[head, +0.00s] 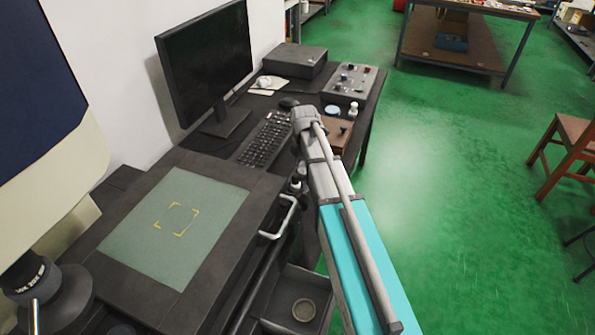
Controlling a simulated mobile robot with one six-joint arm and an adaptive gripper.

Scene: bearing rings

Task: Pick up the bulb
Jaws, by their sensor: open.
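I cannot make out a bulb for certain. A small pale upright item (353,110) stands at the right edge of the desk, beyond my wrist, but is too small to identify. My gripper (297,187) hangs at the end of my arm, above the desk's front edge, partly hidden by my forearm. It is open, with nothing visible in it, and is well apart from the pale item. A ring (303,310) lies in an open dark tray (275,308) below my arm.
A monitor (205,65), a keyboard (264,138), a control box (347,83) and a brown box (338,133) crowd the desk. A green plate (150,240) lies at left.

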